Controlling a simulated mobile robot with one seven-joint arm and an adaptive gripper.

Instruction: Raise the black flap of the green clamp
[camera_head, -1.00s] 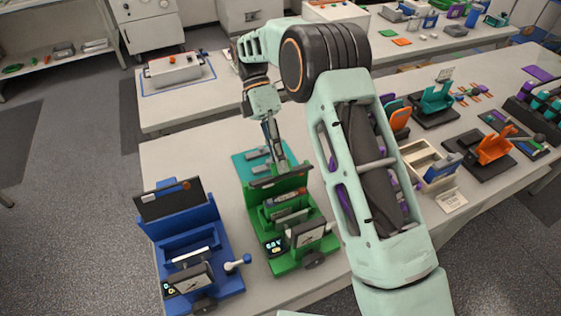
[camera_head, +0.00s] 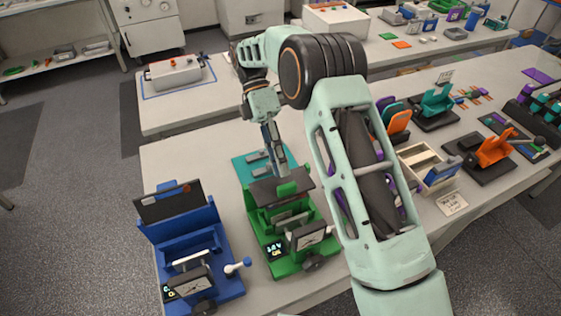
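The green clamp (camera_head: 282,262) stands on the near table, left of my forearm. Its black flap (camera_head: 266,191) is at the far end of the clamp, seen as a broad, dark, tilted panel with a green piece at its middle. My gripper (camera_head: 277,160) points down just behind the flap. Its fingers look slim and close together, and their tips are at or behind the flap's far edge. I cannot tell whether they touch it or whether there is a gap between them.
A blue clamp (camera_head: 202,243) with its black flap (camera_head: 170,203) upright stands at the left. A teal plate (camera_head: 247,166) lies behind the green clamp. My arm hides part of the table at right, where a wooden tray (camera_head: 442,181) and an orange device (camera_head: 493,149) stand.

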